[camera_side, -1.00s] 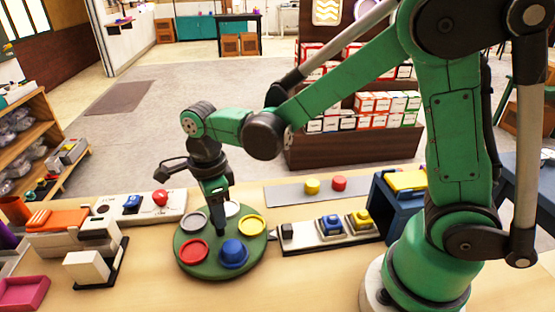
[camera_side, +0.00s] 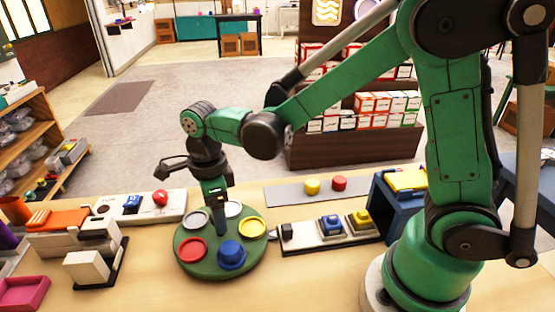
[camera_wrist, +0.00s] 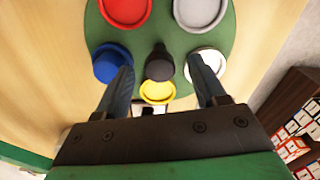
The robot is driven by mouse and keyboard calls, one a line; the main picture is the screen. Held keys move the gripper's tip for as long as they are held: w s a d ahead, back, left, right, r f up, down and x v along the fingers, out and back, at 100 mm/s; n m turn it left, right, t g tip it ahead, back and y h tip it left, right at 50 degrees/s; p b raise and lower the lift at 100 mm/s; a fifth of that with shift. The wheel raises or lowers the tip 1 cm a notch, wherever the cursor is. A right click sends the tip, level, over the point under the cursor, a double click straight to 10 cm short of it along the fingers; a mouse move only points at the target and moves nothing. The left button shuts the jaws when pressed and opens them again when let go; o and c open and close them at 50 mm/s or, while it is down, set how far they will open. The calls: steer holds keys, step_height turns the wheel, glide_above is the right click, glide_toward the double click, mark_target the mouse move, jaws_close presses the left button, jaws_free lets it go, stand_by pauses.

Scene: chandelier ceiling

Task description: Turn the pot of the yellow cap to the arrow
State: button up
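A green round turntable (camera_side: 205,268) carries red, grey, white, yellow and blue round pots. The yellow pot (camera_side: 252,228) is at its right; it also shows in the wrist view (camera_wrist: 157,92). The blue pot (camera_side: 231,256) stands tallest at the front. A yellow cap (camera_side: 312,186) lies on a grey strip. A small grey pointed piece (camera_side: 272,236), perhaps the arrow, is at the turntable's right edge. My gripper (camera_wrist: 160,70) points down over the turntable's middle. Its fingers are apart, either side of a dark centre knob (camera_wrist: 159,66), with the left finger close to the blue pot.
A red cap (camera_side: 339,184) lies beside the yellow one. Right of the turntable is a tray (camera_side: 325,245) with blue and yellow blocks, then a dark blue box (camera_side: 393,210). A white panel (camera_side: 172,205) with a red button stands behind left.

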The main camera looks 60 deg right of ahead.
steer(key=shift+r, duration=2.8)
steer(key=shift+s+d+r+n+t, duration=0.3)
steer(key=shift+d+n, duration=0.05)
steer(key=shift+n, duration=0.65)
steer(key=s+d+n+t, duration=0.2)
steer(key=d+n+t, duration=0.1)
steer(key=n, duration=0.8)
steer(key=s+d+r+n+t, duration=0.1)
steer(key=s+d+n+t, duration=0.2)
steer(key=n, duration=0.8)
steer(key=shift+s+d+r+t, duration=0.15)
steer(key=shift+s+r+t, duration=0.05)
steer(key=shift+s+t, duration=0.1)
steer(key=shift+o, duration=1.1)
